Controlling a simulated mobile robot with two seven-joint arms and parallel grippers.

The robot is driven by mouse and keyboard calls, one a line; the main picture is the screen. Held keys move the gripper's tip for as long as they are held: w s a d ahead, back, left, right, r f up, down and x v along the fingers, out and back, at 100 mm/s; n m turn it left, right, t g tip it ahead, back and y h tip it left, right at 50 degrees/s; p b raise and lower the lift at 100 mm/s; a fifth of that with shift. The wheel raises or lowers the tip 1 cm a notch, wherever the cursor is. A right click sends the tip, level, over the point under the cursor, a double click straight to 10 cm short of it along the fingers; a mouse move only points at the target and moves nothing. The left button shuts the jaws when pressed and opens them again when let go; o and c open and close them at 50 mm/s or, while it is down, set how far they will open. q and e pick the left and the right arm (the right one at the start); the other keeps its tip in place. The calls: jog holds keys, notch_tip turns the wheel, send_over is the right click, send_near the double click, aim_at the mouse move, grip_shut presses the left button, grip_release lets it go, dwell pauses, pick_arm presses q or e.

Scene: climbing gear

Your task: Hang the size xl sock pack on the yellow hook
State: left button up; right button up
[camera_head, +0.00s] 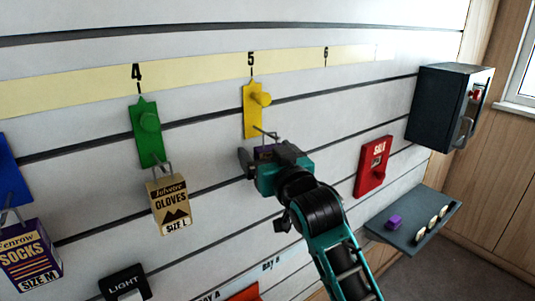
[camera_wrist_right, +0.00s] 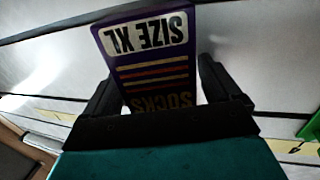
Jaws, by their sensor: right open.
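The size XL sock pack (camera_wrist_right: 155,60) is purple with a white size label and appears upside down in the right wrist view. It is between the fingers of my right gripper (camera_wrist_right: 160,85), which is open, with a gap beside the right-hand finger. In the head view only a sliver of purple pack (camera_head: 264,150) shows behind the right gripper (camera_head: 258,156). The yellow hook (camera_head: 255,108) is a yellow plate with a round knob, under the number 5. A thin metal prong sticks out just above the gripper. Whether the pack hangs on it is hidden. My left gripper is not in view.
A gloves pack (camera_head: 172,205) hangs under the green hook (camera_head: 147,132) to the left. A size M socks pack (camera_head: 30,254) hangs at far left. A red sale plate (camera_head: 373,167), a small shelf (camera_head: 400,240) and a dark wall box (camera_head: 440,108) are to the right.

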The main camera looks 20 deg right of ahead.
jog(key=shift+s+a, duration=0.1)
jog(key=s+d, duration=0.1)
jog(key=s, duration=1.2)
notch_tip(320, 180, down, 20)
jog(key=s+n+g, duration=0.1)
jog(key=s+g, duration=0.1)
jog(key=g, duration=0.2)
jog(key=s+f+g, duration=0.1)
jog(key=s+f, duration=0.4)
jog(key=f, duration=0.3)
jog(key=s+d+f+g, duration=0.1)
jog(key=s+f+g, duration=0.1)
jog(key=s+f, duration=0.4)
notch_tip(320, 180, down, 2)
jog(key=shift+f+n+b, duration=0.15)
jog(key=shift+n+b, duration=0.15)
jog(key=shift+b, duration=0.1)
jog(key=shift+d, duration=0.1)
